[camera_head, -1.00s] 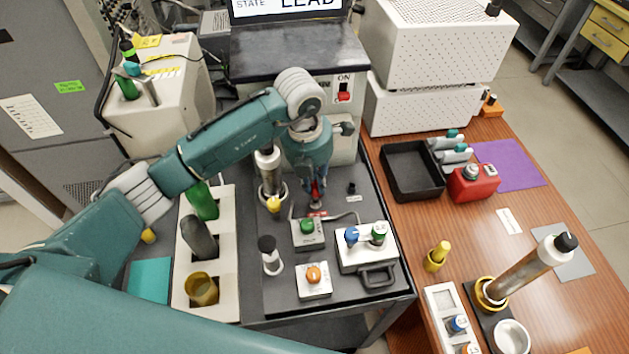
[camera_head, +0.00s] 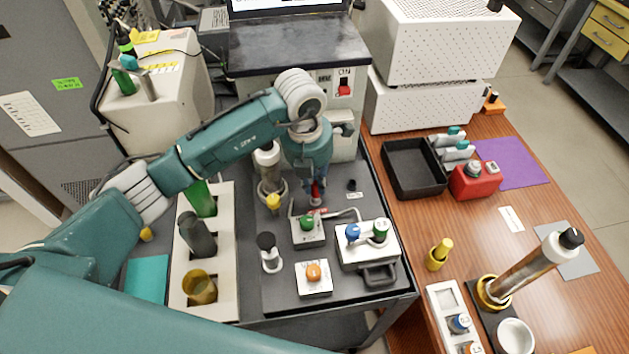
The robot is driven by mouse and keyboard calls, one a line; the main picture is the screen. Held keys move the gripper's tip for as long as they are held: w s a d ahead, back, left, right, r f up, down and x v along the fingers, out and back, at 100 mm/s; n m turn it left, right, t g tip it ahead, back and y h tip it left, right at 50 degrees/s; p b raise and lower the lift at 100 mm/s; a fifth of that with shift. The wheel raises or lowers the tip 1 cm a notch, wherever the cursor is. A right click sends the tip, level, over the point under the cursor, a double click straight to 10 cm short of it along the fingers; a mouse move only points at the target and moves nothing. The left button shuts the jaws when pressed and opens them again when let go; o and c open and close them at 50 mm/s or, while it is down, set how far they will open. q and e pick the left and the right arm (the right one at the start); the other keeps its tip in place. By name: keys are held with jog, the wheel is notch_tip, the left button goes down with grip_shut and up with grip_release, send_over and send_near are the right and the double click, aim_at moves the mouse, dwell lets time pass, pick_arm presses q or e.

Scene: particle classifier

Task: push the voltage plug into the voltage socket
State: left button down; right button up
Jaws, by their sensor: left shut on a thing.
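My left gripper (camera_head: 316,186) points down over the dark equipment panel, in front of the machine with the ON switch. It is shut on a small red piece, which looks like the voltage plug (camera_head: 315,194). The plug's lower end is close to the panel, beside a small red label. I cannot tell whether it is inside a socket or just above one. The voltage socket is not clear to see, as the gripper and plug cover that spot. A small black piece (camera_head: 352,185) stands to the right. My right gripper is not in view.
A box with a green knob (camera_head: 307,223) sits just in front of the plug. A black tray (camera_head: 391,172) lies on the wooden table.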

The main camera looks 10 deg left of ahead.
pick_arm(q)
jog(key=shift+f+b, duration=0.55)
jog(key=shift+f, duration=0.1)
jog(key=c, duration=1.6)
grip_release()
jog(key=shift+o, duration=0.2)
jog(key=shift+r, duration=0.1)
notch_tip(320, 180, up, 12)
jog(key=s, duration=0.1)
jog(key=shift+a+f, duration=0.2)
jog(key=shift+a, duration=0.2)
jog(key=shift+r, duration=0.1)
